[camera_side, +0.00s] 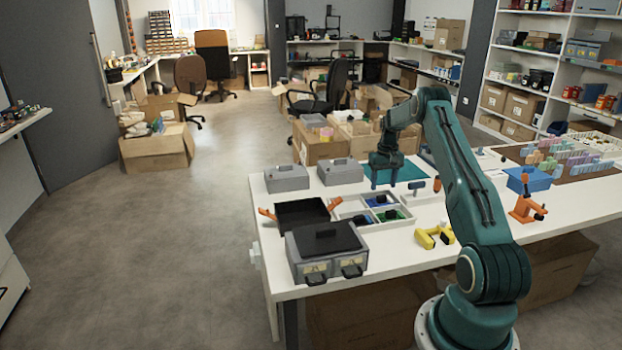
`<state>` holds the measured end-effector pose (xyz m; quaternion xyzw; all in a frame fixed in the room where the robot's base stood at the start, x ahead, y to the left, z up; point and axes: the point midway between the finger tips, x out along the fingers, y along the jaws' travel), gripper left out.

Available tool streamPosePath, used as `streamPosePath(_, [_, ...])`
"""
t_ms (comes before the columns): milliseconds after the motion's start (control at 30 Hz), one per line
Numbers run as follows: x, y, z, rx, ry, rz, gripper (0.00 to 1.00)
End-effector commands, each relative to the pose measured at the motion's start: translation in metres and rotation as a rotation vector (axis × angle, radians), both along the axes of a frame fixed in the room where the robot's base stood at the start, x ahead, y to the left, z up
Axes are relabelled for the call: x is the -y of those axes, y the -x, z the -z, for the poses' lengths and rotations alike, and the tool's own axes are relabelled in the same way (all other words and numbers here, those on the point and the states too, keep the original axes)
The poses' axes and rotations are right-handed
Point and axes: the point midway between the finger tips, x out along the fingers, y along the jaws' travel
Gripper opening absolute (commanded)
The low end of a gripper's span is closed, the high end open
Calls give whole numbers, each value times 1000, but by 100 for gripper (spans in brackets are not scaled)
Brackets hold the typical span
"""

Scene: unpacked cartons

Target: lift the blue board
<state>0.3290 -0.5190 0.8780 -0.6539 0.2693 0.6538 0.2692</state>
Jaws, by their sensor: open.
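A small blue board (371,202) appears to lie in a compartment of the grey divided tray (346,208) on the white table, with a dark part on it. A green board (402,217) lies in the compartment in front of it. My gripper (384,186) points down behind the tray, over or near the teal mat (412,172). It is open, apart from the blue board, and nothing shows between its fingers. The fingertips are small and dark here, so their exact height is unclear.
A yellow clamp-like tool (434,237) lies in front. A blue box (528,180) and orange stand (526,208) are at right.

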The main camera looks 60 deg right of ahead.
Motion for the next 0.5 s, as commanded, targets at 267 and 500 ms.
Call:
streamPosePath(267, [-1,1,9,-1,-1,0,56])
streamPosePath(500, [-2,2,36,-1,-3,0,56])
